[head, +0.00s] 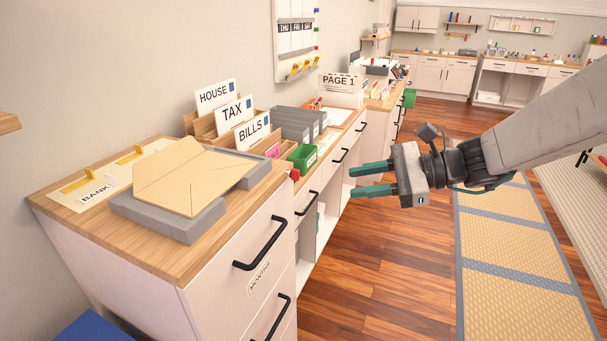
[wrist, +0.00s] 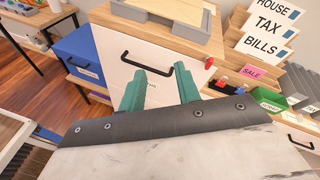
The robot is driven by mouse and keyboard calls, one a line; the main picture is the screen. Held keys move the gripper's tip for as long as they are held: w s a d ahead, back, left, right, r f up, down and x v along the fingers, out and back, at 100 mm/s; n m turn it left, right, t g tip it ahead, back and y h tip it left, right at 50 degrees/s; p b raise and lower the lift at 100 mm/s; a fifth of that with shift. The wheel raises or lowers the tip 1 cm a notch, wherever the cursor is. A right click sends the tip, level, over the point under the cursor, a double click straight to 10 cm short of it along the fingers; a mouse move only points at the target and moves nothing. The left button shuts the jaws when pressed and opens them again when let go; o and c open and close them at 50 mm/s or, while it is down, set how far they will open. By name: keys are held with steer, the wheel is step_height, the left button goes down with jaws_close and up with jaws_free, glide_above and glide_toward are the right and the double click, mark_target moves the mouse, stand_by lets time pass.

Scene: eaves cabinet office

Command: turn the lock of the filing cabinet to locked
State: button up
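The white filing cabinet (head: 225,262) with a wood top and black bar handles stands at the left in the head view. A label reading MONTHS is on its front. It also shows in the wrist view (wrist: 118,72). A small red piece, perhaps the lock (head: 294,174), sits at the cabinet's upper right front corner. It also shows in the wrist view (wrist: 209,63), right of the fingers. Its turn position is too small to tell. My gripper (head: 360,179) is open and empty, its green fingers apart, in the air to the right of the cabinet front.
A grey tray (head: 165,220) with a tan folder (head: 195,180) lies on the cabinet top. A green bin (head: 302,158) and HOUSE, TAX and BILLS dividers stand behind. A blue box (wrist: 88,55) is beside the cabinet. The wood floor (head: 360,275) in front is clear.

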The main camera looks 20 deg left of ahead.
mark_target(299, 173)
steer(key=w+a+f+m+t+y, duration=0.1)
steer(key=w+a+f+m, duration=0.1)
steer(key=a, duration=0.3)
steer(key=w+a+f+m+t+y, duration=0.1)
steer(key=w+a+f+m, duration=0.2)
steer(key=w+a, duration=0.2)
steer(key=w+a+f+m+t+y, duration=0.1)
steer(key=w+a+f+m, duration=0.1)
steer(key=a, duration=0.3)
steer(key=shift+w+f+m+t+y, duration=0.15)
steer(key=shift+w+f+t, duration=0.05)
steer(key=shift+w, duration=0.25)
steer(key=shift+w+f+m+t+y, duration=0.15)
steer(key=shift+w+t, duration=0.05)
steer(key=shift+w, duration=0.2)
steer(key=shift+w+a, duration=0.1)
steer(key=shift+a, duration=0.6)
jaws_close()
